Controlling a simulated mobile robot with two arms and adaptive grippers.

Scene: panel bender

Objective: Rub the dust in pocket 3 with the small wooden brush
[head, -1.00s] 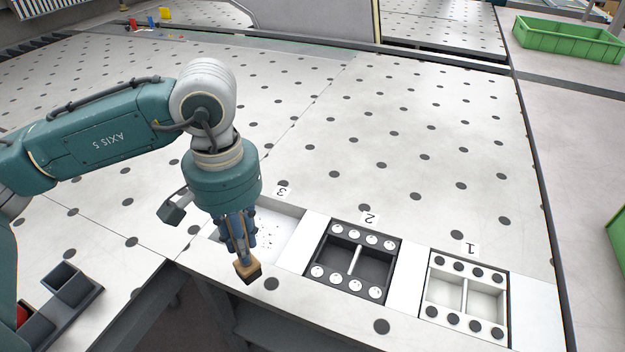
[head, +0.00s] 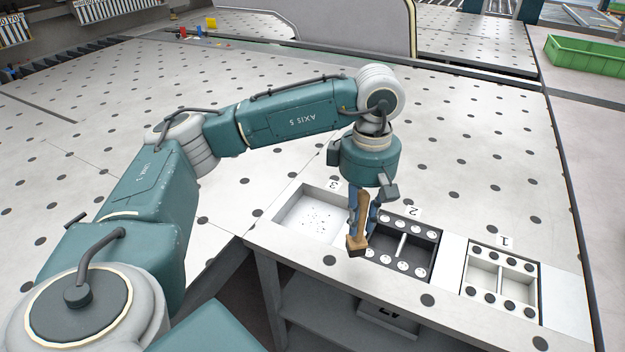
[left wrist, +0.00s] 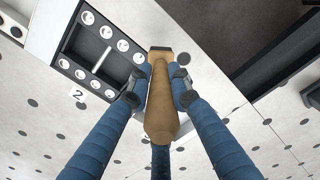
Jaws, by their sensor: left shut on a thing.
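My left gripper (head: 362,212) is shut on the small wooden brush (head: 358,237), which points down with its dark bristle end lowest. The brush and gripper overlap the left edge of pocket 2 in the head view. I cannot tell the bristles' height. Pocket 3 (head: 290,220) is a white recess left of the brush, with dark dust specks (head: 318,219) on its floor. In the left wrist view, the brush's handle (left wrist: 161,112) lies between the fingers of the gripper (left wrist: 157,88). My right gripper is not in view.
Pocket 2 holds a black divided insert (head: 432,262) with white discs. Pocket 1 holds a white divided insert (head: 500,283) with dark discs. A green bin (head: 588,55) stands at the back right. The perforated tabletop (head: 460,150) behind the pockets is clear.

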